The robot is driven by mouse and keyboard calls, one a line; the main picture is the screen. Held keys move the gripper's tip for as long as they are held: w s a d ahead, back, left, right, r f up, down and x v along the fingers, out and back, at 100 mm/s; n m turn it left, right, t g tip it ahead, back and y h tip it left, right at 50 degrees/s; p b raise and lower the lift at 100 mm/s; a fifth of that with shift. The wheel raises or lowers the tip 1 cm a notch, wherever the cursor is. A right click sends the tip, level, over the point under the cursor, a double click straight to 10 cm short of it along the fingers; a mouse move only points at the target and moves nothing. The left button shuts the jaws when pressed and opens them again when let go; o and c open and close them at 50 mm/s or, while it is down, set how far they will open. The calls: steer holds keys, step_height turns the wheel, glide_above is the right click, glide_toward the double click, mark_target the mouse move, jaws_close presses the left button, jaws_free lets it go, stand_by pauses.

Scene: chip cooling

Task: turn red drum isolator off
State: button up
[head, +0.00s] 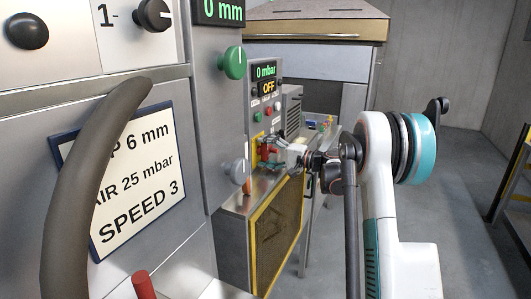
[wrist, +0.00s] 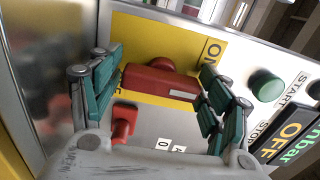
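The red isolator handle (wrist: 160,85) is a bar on a yellow plate (wrist: 150,38) with black lettering, partly hidden by my fingers. The bar lies crosswise, slightly tilted, in the wrist view. My gripper (wrist: 161,85) has its green-padded fingers spread, one at each end of the bar. I cannot tell whether the pads touch it. In the head view, the red isolator (head: 267,150) is small on the far panel, and my gripper (head: 288,155) is right in front of it.
A second red lever (wrist: 124,120) sits below the bar. A green START button (wrist: 266,85) and an OFF display (wrist: 290,132) are to the right. A steel wall (wrist: 50,60) stands close on the left.

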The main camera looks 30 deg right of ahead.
steer(key=v, duration=1.2)
stand_by(0.4)
